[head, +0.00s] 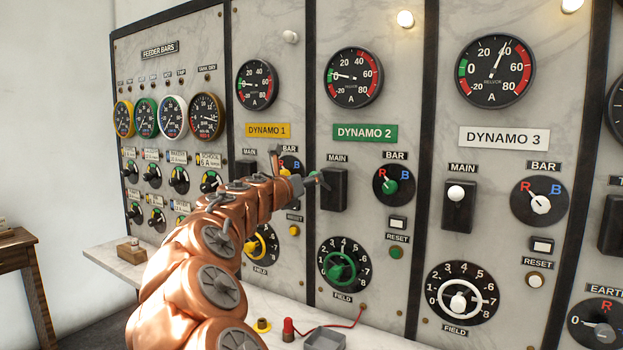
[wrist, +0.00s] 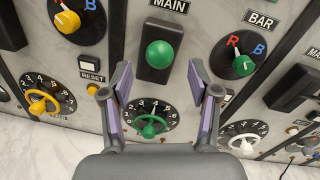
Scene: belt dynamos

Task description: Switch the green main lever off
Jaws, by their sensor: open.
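The green main lever belongs to the DYNAMO 2 panel (head: 388,160), on a black switch plate (head: 334,190). In the wrist view its round green knob (wrist: 160,54) points towards the camera, near the middle of the plate, under the MAIN label. My gripper (head: 308,182) is in front of this plate in the head view, its tips close to the knob and partly covering it. In the wrist view my gripper (wrist: 159,76) is open and empty, one finger each side, with the knob between and slightly beyond the tips. I cannot tell any contact.
The green BAR selector (head: 391,186) and green FIELD wheel (head: 339,267) flank the lever. The white DYNAMO 3 main lever (head: 456,193) is to the right. DYNAMO 2's lamp (head: 405,19) is lit. A grey tray (head: 324,339) lies on the shelf below.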

